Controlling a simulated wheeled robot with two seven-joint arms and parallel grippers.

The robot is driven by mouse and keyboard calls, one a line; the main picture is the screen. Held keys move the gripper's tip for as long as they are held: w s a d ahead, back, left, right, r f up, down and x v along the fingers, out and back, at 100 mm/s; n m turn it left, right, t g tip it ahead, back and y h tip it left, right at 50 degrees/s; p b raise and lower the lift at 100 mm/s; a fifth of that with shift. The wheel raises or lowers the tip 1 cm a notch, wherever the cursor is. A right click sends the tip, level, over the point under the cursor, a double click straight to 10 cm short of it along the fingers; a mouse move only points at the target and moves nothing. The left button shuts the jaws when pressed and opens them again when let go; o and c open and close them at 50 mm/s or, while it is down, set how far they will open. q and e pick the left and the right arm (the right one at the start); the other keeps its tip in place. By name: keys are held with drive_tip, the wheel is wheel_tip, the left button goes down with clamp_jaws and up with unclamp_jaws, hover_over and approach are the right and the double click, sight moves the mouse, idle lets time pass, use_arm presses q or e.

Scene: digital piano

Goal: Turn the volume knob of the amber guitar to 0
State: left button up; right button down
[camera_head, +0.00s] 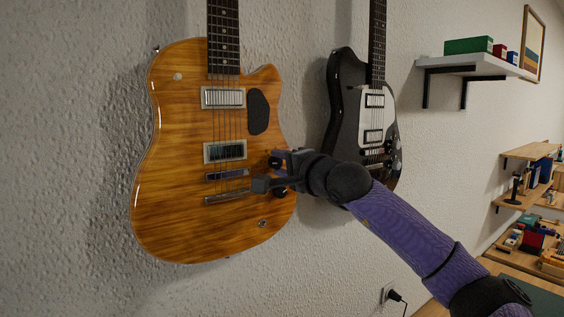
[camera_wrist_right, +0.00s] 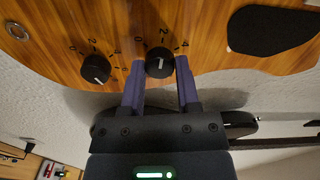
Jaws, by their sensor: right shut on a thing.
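The amber guitar (camera_head: 165,110) hangs on the wall at the left of the head view. My right gripper (camera_head: 272,168) is at its lower right part. In the wrist view the right gripper (camera_wrist_right: 160,72) has its two purple fingers on either side of a black knob (camera_wrist_right: 159,62), shut on it. The knob's white mark points roughly up, near the 2 of its printed scale. A second black knob (camera_wrist_right: 95,69) sits free to the left, with its own scale. I cannot read which knob is volume. My left gripper is not in view.
A black guitar (camera_head: 345,100) hangs to the right, behind my right arm. The dark pickguard (camera_wrist_right: 272,30) lies right of the held knob in the wrist view. A white shelf (camera_head: 470,62) with boxes and a wall socket (camera_head: 388,292) are further right.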

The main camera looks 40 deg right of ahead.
drive_tip(key=n+p, duration=0.1)
drive_tip(key=n, duration=0.4)
drive_tip(key=shift+r, duration=0.1)
drive_tip(key=shift+a+n+p, duration=0.1)
drive_tip(key=shift+n+p, duration=0.6)
drive_tip(key=shift+n, duration=1.7)
drive_tip(key=shift+c, duration=1.6)
unclamp_jaws()
